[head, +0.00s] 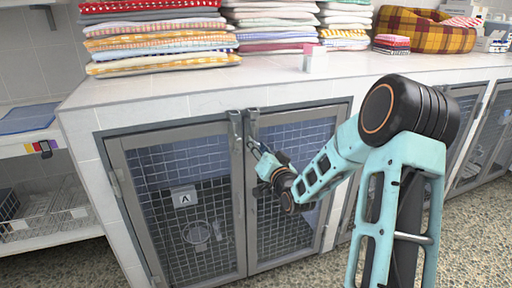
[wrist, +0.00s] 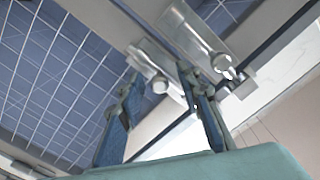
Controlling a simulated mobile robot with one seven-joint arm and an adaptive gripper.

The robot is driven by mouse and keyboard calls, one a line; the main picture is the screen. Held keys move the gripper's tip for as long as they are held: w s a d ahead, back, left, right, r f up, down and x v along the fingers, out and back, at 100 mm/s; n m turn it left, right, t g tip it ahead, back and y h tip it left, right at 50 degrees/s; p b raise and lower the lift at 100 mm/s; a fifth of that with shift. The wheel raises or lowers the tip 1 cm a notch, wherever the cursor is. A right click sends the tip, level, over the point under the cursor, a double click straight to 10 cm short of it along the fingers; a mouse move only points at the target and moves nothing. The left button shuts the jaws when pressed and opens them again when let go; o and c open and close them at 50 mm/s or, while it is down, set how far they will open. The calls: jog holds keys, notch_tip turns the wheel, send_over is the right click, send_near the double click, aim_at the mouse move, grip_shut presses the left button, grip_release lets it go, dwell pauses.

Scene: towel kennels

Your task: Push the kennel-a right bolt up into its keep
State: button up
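Kennel-a has two grey-framed mesh doors, with a card marked A (head: 185,198) on the left one. Its right bolt (head: 253,122) is at the top of the right door (head: 283,200), beside the left bolt (head: 236,126). My gripper (head: 258,149) is just below the right bolt. In the wrist view my gripper (wrist: 160,80) has its two fingers apart. The right bolt and its knob (wrist: 160,84) show between the fingertips; contact is unclear. The left bolt (wrist: 205,47) lies beyond. How far the right bolt reaches into its keep cannot be told.
The white counter (head: 200,82) above the kennels carries stacks of folded towels (head: 160,35) and a plaid bed (head: 425,32). A small box (head: 315,60) stands near the counter's front edge. More kennels (head: 480,130) continue at right. Open shelves (head: 40,190) stand at left.

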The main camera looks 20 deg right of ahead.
jog(key=shift+w, duration=0.85)
jog(key=shift+c, duration=0.3)
grip_shut()
